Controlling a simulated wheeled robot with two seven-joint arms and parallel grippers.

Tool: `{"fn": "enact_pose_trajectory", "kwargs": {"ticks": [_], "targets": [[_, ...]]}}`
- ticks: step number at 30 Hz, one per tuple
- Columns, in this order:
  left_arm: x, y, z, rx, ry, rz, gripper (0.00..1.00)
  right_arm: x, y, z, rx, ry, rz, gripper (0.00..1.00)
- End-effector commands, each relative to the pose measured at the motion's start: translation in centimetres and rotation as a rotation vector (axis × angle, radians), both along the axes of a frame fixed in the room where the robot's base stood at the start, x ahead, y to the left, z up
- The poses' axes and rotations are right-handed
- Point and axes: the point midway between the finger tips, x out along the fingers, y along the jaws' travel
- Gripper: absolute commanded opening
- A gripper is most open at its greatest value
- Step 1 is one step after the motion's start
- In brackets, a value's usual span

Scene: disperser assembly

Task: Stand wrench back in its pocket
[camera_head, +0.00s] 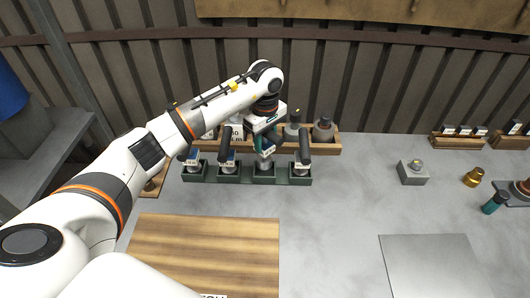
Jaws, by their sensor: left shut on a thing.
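My left arm reaches in from the left, and its gripper (267,138) is over the dark green rack (245,181) at the back of the bench. The gripper is shut on a wrench (265,150) with a teal and dark body, held above or in the third pocket from the left. The gripper hides part of it, so I cannot tell whether it is seated. Wrenches with black handles stand in the second pocket (226,150) and the rightmost pocket (303,152). A labelled item (193,158) is in the leftmost pocket. My right gripper is out of view.
A wooden rack (330,150) with grey bottles (323,128) stands right behind the green rack. A wooden board (205,245) lies in front. A grey block (412,174), a brass fitting (473,177) and a metal plate (435,265) are to the right. The bench between is clear.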

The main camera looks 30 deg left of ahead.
Motion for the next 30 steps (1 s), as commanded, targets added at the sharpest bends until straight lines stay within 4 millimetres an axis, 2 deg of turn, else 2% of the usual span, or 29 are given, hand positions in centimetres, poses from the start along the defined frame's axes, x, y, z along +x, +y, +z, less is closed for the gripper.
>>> {"fn": "enact_pose_trajectory", "kwargs": {"ticks": [7,14,25,26,30], "targets": [[0.1,-0.1,-1.7,-0.002,-0.003,-0.002,0.03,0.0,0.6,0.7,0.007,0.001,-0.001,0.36],[0.1,-0.1,-4.5,-0.002,-0.003,-0.002,0.03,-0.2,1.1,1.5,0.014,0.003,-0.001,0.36],[0.1,0.0,-5.1,-0.001,-0.005,-0.003,0.03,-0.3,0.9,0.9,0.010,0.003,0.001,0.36],[0.0,0.0,-5.2,0.000,-0.002,-0.003,0.41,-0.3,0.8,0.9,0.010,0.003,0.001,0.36],[0.0,0.0,-5.1,-0.001,-0.002,-0.003,0.61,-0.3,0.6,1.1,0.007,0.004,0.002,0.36]]}}
